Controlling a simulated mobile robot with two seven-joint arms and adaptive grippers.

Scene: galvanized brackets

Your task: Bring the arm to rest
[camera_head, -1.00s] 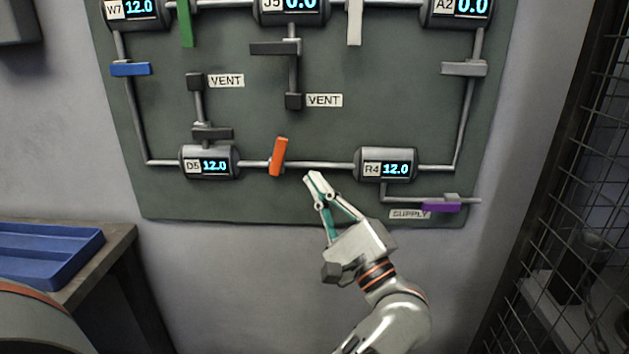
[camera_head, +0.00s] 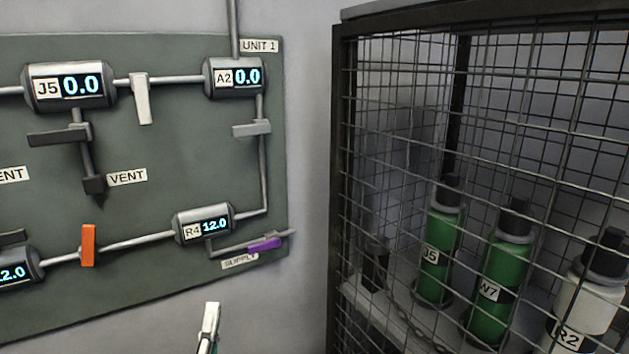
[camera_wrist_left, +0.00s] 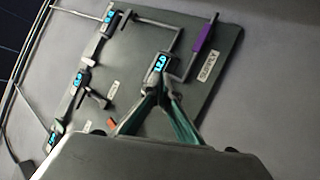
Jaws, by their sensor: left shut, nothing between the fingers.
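My left gripper (camera_head: 210,318) shows only as a pale fingertip at the bottom edge of the head view, below the grey-green panel (camera_head: 120,290). Its fingers are together with nothing between them. In the left wrist view, the shut fingers (camera_wrist_left: 158,92) point toward the panel (camera_wrist_left: 212,95), in line with a gauge there. The rest of the left arm is out of the head view. My right gripper is in neither current view.
The panel carries an orange handle (camera_head: 88,245), gauge R4 (camera_head: 186,229), gauge A2 (camera_head: 214,87) and a purple handle (camera_head: 264,244). A wire-mesh cage (camera_head: 347,180) stands at the right. Green cylinders J5 (camera_head: 436,278) and W7 (camera_head: 503,260) and pale cylinder R2 (camera_head: 597,300) are inside.

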